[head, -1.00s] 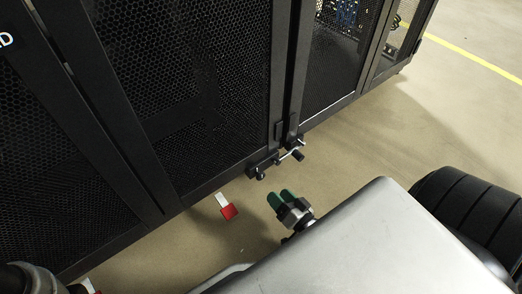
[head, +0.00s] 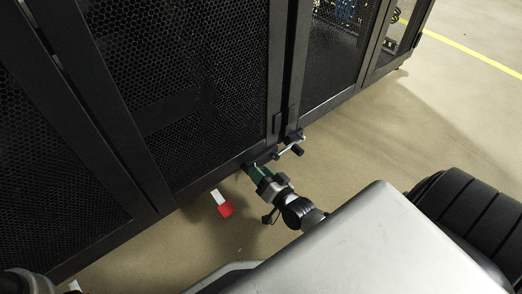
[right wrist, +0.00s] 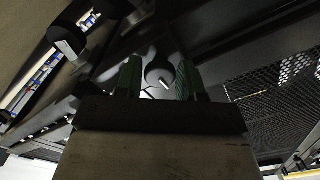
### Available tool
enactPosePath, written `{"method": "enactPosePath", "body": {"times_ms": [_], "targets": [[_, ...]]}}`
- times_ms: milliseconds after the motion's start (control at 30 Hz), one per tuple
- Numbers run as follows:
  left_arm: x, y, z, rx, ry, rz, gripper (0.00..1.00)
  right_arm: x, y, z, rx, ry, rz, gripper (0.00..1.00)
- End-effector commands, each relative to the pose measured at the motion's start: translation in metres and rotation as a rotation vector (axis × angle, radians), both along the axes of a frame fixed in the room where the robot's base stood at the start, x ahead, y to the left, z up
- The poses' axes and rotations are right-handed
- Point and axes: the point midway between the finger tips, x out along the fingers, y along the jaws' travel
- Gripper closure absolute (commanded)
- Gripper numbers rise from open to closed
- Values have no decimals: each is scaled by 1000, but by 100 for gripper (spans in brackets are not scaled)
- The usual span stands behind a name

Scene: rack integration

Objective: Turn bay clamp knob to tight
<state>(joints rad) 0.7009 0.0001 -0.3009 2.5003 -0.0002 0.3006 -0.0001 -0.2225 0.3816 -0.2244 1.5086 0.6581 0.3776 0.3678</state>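The bay clamp knob shows in the right wrist view as a round dark knob (right wrist: 160,76) with a short light pointer. My right gripper (right wrist: 158,80) has its green fingers apart, one on each side of the knob; whether they touch it is not clear. In the head view my right gripper (head: 254,170) is at the lower edge of the black rack (head: 210,172), its fingertips covering the knob. A small crank handle (head: 296,150) sticks out just right of the fingers.
Mesh doors (head: 190,90) of the rack rise behind the gripper. A red and white tag (head: 223,205) hangs or lies below the rack edge; I cannot tell which. Open floor (head: 350,150) lies to the right, with a yellow line (head: 470,55) farther off.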

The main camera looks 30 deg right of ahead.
Motion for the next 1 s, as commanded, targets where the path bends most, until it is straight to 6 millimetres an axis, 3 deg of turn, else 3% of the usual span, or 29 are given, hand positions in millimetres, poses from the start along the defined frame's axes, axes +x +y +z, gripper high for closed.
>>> {"method": "enactPosePath", "body": {"times_ms": [33,200,567,1000], "targets": [[0,0,0,0,0,0,57,0,0,0,0,0,0,69],[0,0,0,0,0,0,57,0,0,0,0,0,0,91],[0,0,4,0,1,0,57,0,0,1,74,6,0,91],[0,0,16,0,1,1,57,-1,0,1,430,35,1,91]]}}
